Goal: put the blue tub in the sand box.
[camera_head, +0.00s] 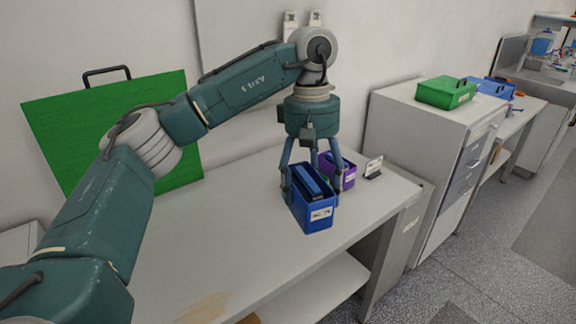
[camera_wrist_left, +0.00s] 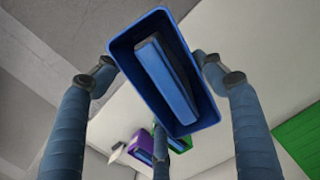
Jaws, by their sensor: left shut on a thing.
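The blue tub (camera_head: 320,218) is an open box with a white label on its front and a dark blue slab-like block inside. My left gripper (camera_head: 311,188) points down with its fingers around the tub and is shut on it. In the left wrist view the tub (camera_wrist_left: 190,55) sits between the fingers, its opening facing the camera. It appears to be held over the table, but the gap below it is hard to judge. My right gripper is not in view. I cannot tell which container is the sand box.
A purple bin (camera_head: 347,176) stands on the table (camera_head: 240,240) just behind the tub, with a small sign (camera_head: 373,167) beside it. A large green panel (camera_head: 150,120) leans on the wall. A green box (camera_head: 446,92) stands on the grey cabinet (camera_head: 400,150), with a blue box (camera_head: 493,88) beyond.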

